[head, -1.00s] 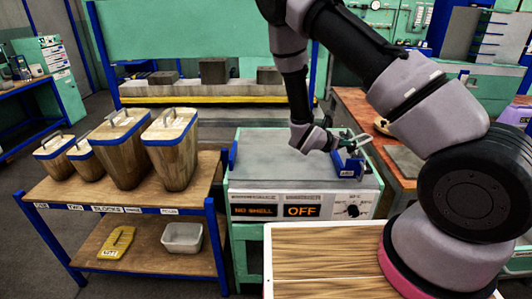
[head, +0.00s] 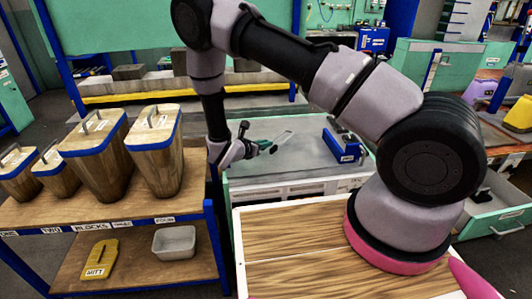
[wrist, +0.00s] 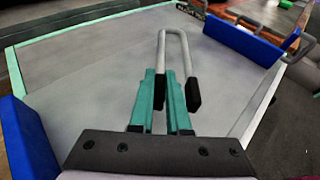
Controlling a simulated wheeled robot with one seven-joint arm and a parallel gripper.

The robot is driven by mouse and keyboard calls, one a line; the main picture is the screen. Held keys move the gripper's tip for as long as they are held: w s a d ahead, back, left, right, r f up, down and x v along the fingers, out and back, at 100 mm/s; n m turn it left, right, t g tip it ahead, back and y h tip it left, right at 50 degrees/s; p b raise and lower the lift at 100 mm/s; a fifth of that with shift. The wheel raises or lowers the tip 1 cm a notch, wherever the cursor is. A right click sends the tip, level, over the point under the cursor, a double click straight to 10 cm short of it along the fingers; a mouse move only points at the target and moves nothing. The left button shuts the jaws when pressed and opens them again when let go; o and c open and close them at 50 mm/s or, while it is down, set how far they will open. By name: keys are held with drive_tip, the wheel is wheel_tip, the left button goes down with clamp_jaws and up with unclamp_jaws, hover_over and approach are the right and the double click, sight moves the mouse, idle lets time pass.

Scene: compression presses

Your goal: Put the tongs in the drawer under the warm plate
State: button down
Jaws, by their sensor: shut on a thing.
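The tongs (wrist: 186,50) are a pale grey U-shaped bar with black ends. In the wrist view their closed bend points away from me. My gripper (wrist: 165,85) has teal fingers that appear shut on the left leg; the right leg lies outside them. In the head view my gripper (head: 268,147) holds the tongs (head: 283,138) above the left-middle of the grey warm plate (head: 305,158). The warm plate's front panel (head: 290,190) shows only partly. The drawer under it is hidden behind the wooden top in front.
A blue holder (head: 343,147) stands at the plate's right; blue side pieces (wrist: 25,140) also show in the wrist view. On the left, a wooden shelf (head: 60,224) carries several lidded wooden bins, a yellow mitt (head: 99,259) and a grey tub (head: 174,242). An open green drawer (head: 500,222) juts out at right.

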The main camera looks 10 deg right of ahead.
sight(265, 158)
drive_tip(key=shift+d+f, duration=0.1)
drive_tip(key=shift+f, duration=1.85)
drive_tip(key=c, duration=1.3)
unclamp_jaws()
drive_tip(key=shift+f, duration=0.2)
drive_tip(key=o, duration=0.4)
drive_tip(key=shift+r, duration=0.15)
